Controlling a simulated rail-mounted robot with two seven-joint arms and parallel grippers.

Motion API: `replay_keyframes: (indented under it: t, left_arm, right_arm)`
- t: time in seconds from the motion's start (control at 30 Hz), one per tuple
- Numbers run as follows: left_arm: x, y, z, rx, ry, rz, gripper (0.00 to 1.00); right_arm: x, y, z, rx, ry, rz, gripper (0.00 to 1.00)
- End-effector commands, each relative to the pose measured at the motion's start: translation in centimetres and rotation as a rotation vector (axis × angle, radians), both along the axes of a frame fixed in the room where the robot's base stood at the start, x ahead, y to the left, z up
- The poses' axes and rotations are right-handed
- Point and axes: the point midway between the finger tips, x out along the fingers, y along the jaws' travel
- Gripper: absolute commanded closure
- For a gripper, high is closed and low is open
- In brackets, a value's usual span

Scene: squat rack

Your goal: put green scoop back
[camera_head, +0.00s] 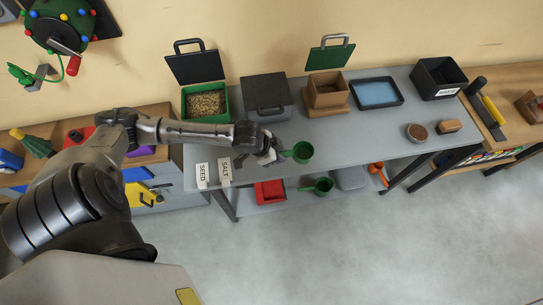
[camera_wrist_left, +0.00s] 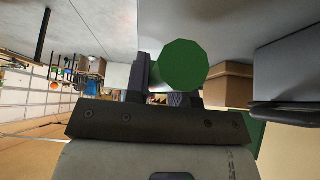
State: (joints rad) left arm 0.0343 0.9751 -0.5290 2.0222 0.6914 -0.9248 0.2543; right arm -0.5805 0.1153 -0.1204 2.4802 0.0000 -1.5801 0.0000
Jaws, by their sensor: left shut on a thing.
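My left gripper (camera_head: 272,157) is over the front part of the grey table, shut on a green scoop (camera_head: 302,152). The scoop's round cup points right, away from the fingers. In the left wrist view the cup's green round face (camera_wrist_left: 185,65) stands beyond the fingers, and the fingers hide most of its handle. A second green scoop (camera_head: 323,186) lies on the lower shelf. A green bin (camera_head: 190,113) with grainy contents stands open at the back left of the table. My right gripper is not in view.
On the table (camera_head: 350,136) are a closed dark grey bin (camera_head: 266,92), a brown box (camera_head: 327,92), a blue tray (camera_head: 376,92) and a black bin (camera_head: 438,76). SEED (camera_head: 202,172) and SALT (camera_head: 225,169) labels sit at the front left. The table's middle front is clear.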

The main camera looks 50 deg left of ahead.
Motion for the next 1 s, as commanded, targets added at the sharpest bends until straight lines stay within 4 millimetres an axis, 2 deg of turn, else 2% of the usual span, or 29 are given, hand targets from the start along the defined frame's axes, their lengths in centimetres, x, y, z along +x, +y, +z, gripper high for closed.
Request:
replay_keyframes:
  t: [0.1, 0.3, 0.47, 0.8, 1.0]
  left_arm:
    - [-0.2, 1.8, -1.1, 0.002, 0.002, 0.002, 1.00]
    - [-0.3, 3.1, -1.9, 0.000, 0.000, 0.001, 1.00]
    - [-0.3, 3.2, -2.3, -0.001, -0.001, 0.001, 1.00]
    - [-0.3, 3.2, -5.9, 0.000, -0.001, 0.001, 1.00]
    - [-0.3, 3.2, -5.9, 0.001, -0.002, 0.000, 1.00]
  right_arm:
    - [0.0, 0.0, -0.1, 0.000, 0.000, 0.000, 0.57]
    - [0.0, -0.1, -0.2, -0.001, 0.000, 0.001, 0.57]
    - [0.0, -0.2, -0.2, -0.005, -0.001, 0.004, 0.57]
    - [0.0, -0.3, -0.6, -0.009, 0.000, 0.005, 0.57]
    - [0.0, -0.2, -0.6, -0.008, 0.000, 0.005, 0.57]
